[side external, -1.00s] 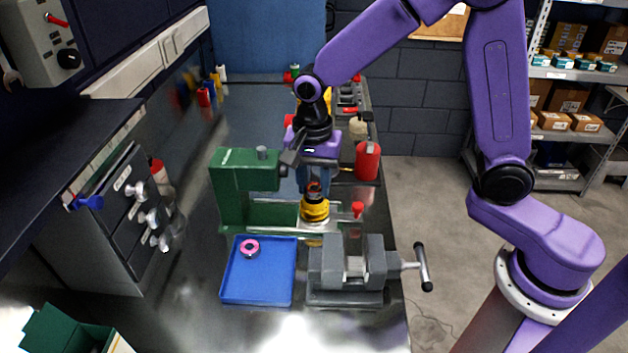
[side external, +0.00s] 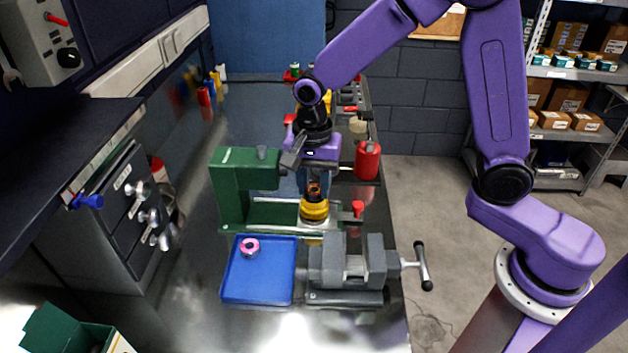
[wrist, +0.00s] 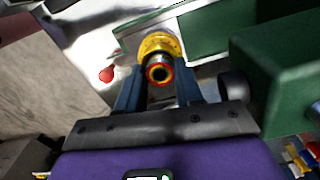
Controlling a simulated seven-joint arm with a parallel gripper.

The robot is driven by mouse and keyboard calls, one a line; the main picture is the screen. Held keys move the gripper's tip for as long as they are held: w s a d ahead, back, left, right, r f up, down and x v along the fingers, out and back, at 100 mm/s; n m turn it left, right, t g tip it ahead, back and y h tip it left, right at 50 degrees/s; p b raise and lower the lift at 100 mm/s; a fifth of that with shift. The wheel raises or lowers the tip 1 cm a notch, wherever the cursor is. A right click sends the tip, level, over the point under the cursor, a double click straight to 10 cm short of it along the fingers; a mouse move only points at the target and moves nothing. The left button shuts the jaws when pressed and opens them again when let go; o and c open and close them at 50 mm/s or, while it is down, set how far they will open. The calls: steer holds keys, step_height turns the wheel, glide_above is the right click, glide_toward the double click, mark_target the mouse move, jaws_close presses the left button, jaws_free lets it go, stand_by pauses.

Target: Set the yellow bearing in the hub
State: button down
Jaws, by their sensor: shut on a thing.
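The yellow bearing (wrist: 159,74) shows in the wrist view as a small ring with a yellow and red-orange face and a dark centre. My gripper (wrist: 158,88) points down with one finger on each side of this ring and is shut on it. The hub (wrist: 160,45), with a broad yellow flange and a grey cylindrical part, is right by the fingertips. In the side view the hub (side external: 314,211) stands upright on the green press's base, directly below my gripper (side external: 314,190). I cannot tell whether the bearing touches the hub; the fingers partly hide it.
The green press (side external: 232,187) stands close left of my gripper. A blue tray (side external: 248,285) in front holds a pink ring (side external: 250,246). A grey vise (side external: 345,270) stands at front right. A small red knob (side external: 357,208) and a red bottle (side external: 367,160) are right of the hub.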

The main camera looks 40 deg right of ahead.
steer(key=c, duration=1)
jaws_free()
steer(key=shift+f, duration=0.1)
steer(key=shift+r, duration=5.55)
steer(key=s+d+f+n, duration=0.1)
steer(key=s+d+n, duration=0.2)
steer(key=s+n, duration=0.5)
steer(key=s+d+f+n, duration=0.2)
steer(key=s+d+n, duration=0.2)
steer(key=s+n, duration=0.3)
steer(key=s+d+f+n, duration=0.2)
steer(key=s+d+n, duration=0.1)
steer(key=s+n, duration=0.5)
steer(key=shift+s+d+f+n+y, duration=0.15)
steer(key=shift+s+f+n+y, duration=0.15)
steer(key=shift+s, duration=0.25)
